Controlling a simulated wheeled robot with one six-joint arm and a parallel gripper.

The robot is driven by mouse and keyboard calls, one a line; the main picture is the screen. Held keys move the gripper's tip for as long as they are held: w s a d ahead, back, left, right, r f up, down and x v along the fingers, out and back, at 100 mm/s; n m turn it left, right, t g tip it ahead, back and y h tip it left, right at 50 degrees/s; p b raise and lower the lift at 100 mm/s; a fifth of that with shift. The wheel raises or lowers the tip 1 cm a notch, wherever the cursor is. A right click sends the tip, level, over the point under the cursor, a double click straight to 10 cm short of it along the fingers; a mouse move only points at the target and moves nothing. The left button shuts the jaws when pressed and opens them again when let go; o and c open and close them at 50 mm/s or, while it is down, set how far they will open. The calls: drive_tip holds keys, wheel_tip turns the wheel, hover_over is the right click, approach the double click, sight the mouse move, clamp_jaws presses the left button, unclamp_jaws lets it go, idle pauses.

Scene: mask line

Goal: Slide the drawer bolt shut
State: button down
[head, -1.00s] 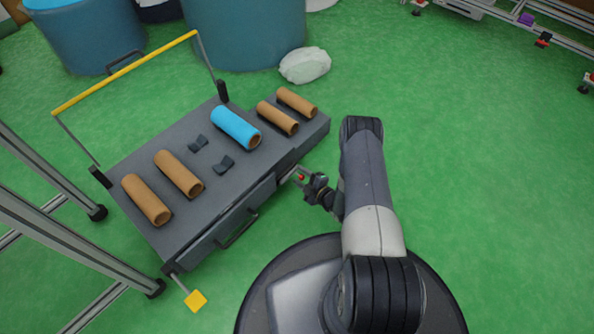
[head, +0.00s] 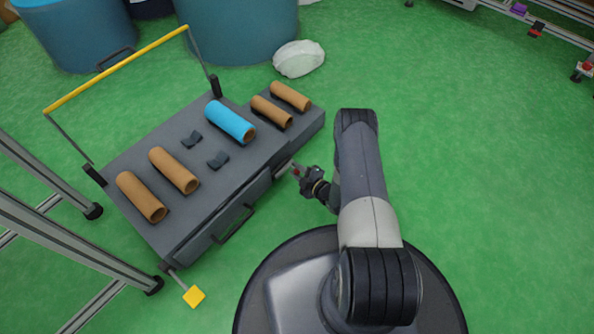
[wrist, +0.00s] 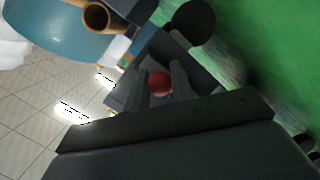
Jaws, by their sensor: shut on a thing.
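A small red knob (wrist: 160,83) sits between my two gripper fingers in the wrist view. My gripper (wrist: 162,86) is shut on it. In the head view my gripper (head: 296,171) is at the front of the grey cabinet (head: 158,218), beside the right end of the drawer front (head: 196,244). A pale metal bolt plate (head: 283,167) shows there, partly hidden by the fingers. The drawer has a dark bar handle (head: 233,223). How far the bolt reaches across cannot be told.
Several brown rolls (head: 141,197) and a blue roll (head: 230,122) lie on the cabinet top. A yellow bar (head: 115,70) rises behind it, and a yellow square tab (head: 194,296) sticks out at its front corner. Blue bins (head: 240,30) stand behind. Green floor is free at right.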

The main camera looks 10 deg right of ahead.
sight(282, 174)
drive_tip(key=shift+s+a+p, duration=0.2)
drive_tip(key=shift+s+a, duration=0.5)
drive_tip(key=shift+a, duration=0.25)
drive_tip(key=shift+s+a+p, duration=0.2)
drive_tip(key=shift+s+a, duration=0.45)
drive_tip(key=shift+a, duration=0.25)
drive_tip(key=c, duration=1.3)
unclamp_jaws()
drive_tip(key=shift+o, duration=0.2)
